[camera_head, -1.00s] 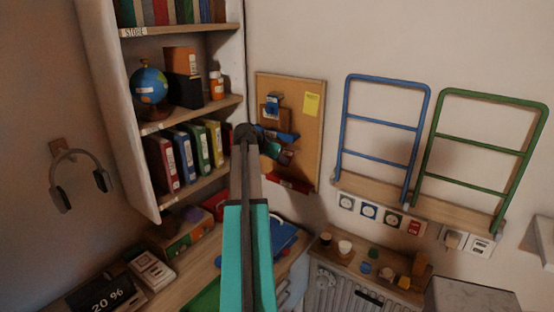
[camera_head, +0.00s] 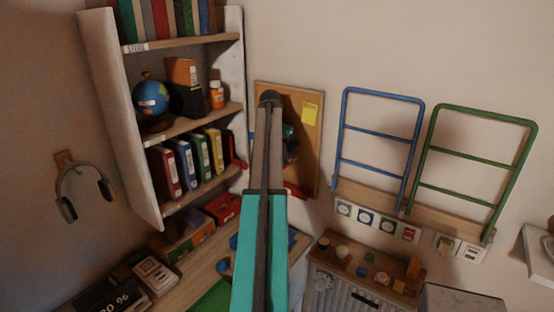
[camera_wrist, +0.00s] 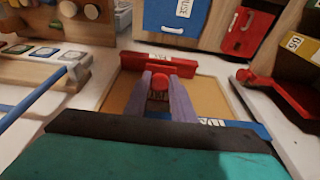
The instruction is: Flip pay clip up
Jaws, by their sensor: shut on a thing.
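A cork board (camera_head: 309,135) hangs on the wall beyond my arm; it also fills the middle of the wrist view (camera_wrist: 207,95). A blue strip (camera_wrist: 238,126) with partly hidden white letters lies on the board, mostly behind my wrist. Which clip reads PAY cannot be made out. My arm hides the gripper in the head view.
A shelf unit (camera_head: 240,72) stands left of the board. Blue (camera_head: 380,160) and green (camera_head: 470,145) wall frames are to the right. A desk (camera_head: 190,272) and a radiator shelf (camera_head: 326,253) with small objects lie below.

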